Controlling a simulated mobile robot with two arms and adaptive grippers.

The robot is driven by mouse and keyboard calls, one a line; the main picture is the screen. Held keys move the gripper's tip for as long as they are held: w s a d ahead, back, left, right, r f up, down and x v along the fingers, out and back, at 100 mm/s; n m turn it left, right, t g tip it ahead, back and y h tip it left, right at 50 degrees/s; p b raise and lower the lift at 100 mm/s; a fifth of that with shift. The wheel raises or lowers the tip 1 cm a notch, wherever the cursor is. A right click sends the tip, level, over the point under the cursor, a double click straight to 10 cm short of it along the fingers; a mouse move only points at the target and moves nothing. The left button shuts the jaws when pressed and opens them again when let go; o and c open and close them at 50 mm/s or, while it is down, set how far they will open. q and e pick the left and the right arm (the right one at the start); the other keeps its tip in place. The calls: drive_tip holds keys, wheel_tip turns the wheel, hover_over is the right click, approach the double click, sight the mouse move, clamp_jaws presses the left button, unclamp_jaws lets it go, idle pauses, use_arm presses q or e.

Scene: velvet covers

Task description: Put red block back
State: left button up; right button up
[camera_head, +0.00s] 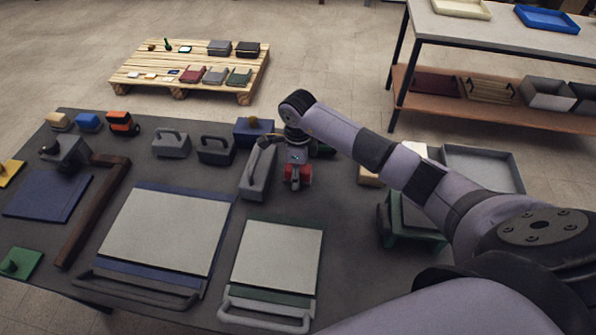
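The red block (305,174) is at the fingers of my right gripper (297,178), over the back middle of the dark table. A grey finger lies across the near side of the block, with red showing on both sides of it. The gripper points down and looks shut on the block. The far finger is hidden. I cannot tell whether the block touches the table. A grey handled cover (258,171) stands close to the left of the gripper. My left gripper is not in view.
A blue box (254,132) with a yellowish knob stands behind the gripper. Two grey handled blocks (171,145) stand further left. Two large pale panels with handles (165,230) lie in front. A green-edged box (408,222) stands at right under my arm. A low pallet (190,70) is beyond.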

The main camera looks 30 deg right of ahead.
drive_tip(key=shift+r, duration=0.1)
drive_tip(key=shift+r, duration=0.2)
wheel_tip(320, 180, up, 10)
drive_tip(key=shift+r+b, duration=0.25)
drive_tip(key=shift+b, duration=0.85)
drive_tip(key=shift+r, duration=0.6)
